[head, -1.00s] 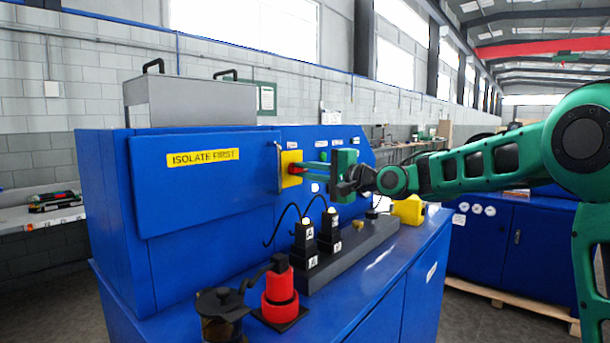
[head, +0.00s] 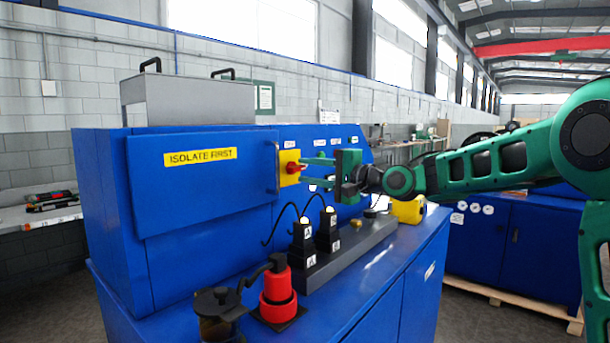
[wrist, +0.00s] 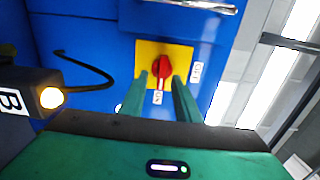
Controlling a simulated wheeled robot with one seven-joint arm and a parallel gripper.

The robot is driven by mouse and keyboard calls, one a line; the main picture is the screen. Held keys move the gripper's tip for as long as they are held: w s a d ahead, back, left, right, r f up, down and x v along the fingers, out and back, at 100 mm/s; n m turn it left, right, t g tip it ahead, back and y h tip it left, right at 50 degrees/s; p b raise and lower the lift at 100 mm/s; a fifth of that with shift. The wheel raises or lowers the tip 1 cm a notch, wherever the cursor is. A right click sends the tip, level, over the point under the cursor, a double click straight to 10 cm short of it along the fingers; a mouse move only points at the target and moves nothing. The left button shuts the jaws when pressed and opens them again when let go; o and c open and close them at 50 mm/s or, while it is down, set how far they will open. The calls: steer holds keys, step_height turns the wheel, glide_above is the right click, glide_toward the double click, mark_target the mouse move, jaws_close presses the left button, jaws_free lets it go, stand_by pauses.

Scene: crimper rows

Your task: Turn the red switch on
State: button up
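The red switch (head: 293,167) is a red knob on a yellow plate (head: 284,179) on the blue cabinet's front. In the wrist view the red knob (wrist: 161,68) shows between my fingertips, with an ON label (wrist: 157,97) below the plate and an OFF label (wrist: 196,72) to its right. The knob's long part appears to point down toward the ON label. My gripper (head: 306,172) is open and empty; its green fingers are apart, level with the knob and just in front of it. In the wrist view my gripper (wrist: 160,78) has one fingertip either side of the knob, with gaps.
A metal door handle (head: 277,168) stands left of the plate. Below are two black blocks with lit tops (head: 304,232), a red and black device (head: 277,290) and a glass jar (head: 219,312) on the bench. A yellow item (head: 408,210) sits further right.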

steer(key=v, duration=0.9)
steer(key=shift+d, duration=0.15)
steer(key=s+d+f+n+g+h, duration=0.1)
steer(key=s+d+f+g+h, duration=0.1)
steer(key=s+d+f+h, duration=0.65)
steer(key=s+d+f+n+g+h, duration=0.1)
steer(key=s+d+f+g+h, duration=0.15)
steer(key=s+d+f, duration=0.65)
steer(key=s+d+f+g, duration=0.2)
steer(key=s+d+f, duration=0.2)
steer(key=s, duration=0.5)
steer(key=s+d+f+g+h, duration=0.1)
steer(key=s+d+f+g, duration=0.2)
steer(key=s, duration=0.6)
steer(key=s+d+f+g+h, duration=0.1)
steer(key=s+d+f, duration=0.4)
steer(key=s, duration=0.5)
steer(key=shift+f+g, duration=0.45)
steer(key=shift+g, duration=0.4)
steer(key=shift+d, duration=0.1)
